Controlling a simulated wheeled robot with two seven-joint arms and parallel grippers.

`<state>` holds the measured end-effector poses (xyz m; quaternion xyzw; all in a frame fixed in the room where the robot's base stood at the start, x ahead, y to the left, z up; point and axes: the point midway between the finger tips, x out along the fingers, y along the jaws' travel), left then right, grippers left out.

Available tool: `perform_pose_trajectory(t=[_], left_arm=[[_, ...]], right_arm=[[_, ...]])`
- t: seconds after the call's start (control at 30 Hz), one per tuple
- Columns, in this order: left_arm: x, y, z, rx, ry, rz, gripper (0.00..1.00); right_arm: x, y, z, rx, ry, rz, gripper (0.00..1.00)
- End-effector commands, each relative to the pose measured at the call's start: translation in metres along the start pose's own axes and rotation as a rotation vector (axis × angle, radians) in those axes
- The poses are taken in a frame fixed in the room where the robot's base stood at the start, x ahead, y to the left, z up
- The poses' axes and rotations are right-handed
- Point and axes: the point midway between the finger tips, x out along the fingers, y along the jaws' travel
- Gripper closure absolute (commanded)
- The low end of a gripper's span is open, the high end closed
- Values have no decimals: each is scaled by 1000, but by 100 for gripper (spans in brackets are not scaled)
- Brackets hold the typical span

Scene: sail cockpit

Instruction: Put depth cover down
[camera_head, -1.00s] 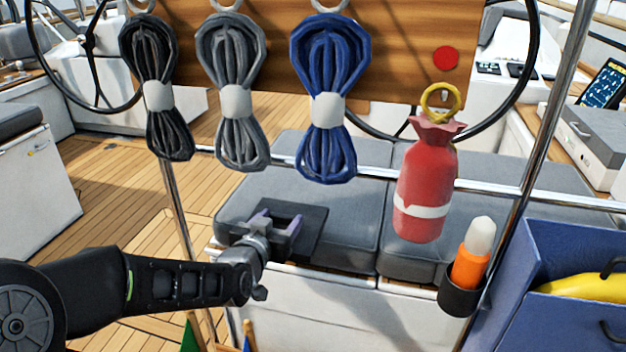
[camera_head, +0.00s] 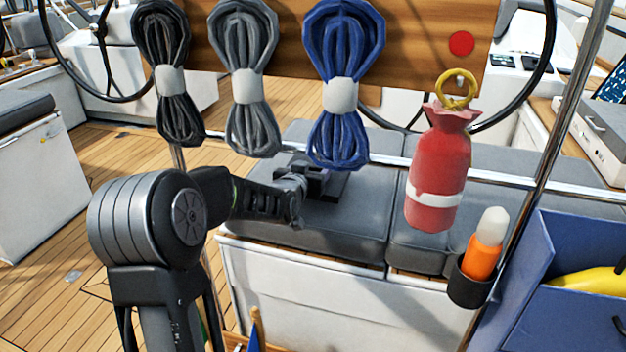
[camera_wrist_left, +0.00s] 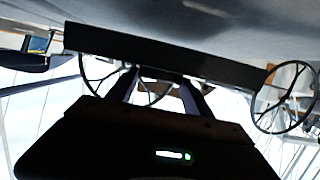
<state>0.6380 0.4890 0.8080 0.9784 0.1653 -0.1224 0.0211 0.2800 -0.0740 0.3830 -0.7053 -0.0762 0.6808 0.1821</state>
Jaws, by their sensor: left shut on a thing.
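The depth cover, a dark flat plate (camera_head: 341,186), is over the left grey seat cushion, partly hidden by my gripper. My left gripper (camera_head: 318,177) is shut on it, reaching in from the left. In the left wrist view the cover (camera_wrist_left: 95,41) is a dark bar across the fingertips of the left gripper (camera_wrist_left: 160,84), close to a grey surface at the top. I cannot tell whether the cover touches the cushion. My right gripper is not in view.
Black, grey and blue rope coils (camera_head: 345,85) hang from a wooden board above the seat. A red bag (camera_head: 438,165) hangs to the right. An orange flare in a black holder (camera_head: 468,286) and a blue box (camera_head: 575,245) are at lower right. The right cushion is clear.

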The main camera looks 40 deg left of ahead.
Motion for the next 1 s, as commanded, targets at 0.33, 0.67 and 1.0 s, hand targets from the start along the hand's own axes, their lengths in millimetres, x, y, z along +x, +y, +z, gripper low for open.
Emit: perform_pose_trajectory(t=[0.33,0.67,1.0], left_arm=[[15,0,21,0,-2,-1,90],[18,0,31,0,1,0,90],[18,0,32,0,0,0,19]], right_arm=[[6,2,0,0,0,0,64],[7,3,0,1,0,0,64],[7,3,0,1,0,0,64]])
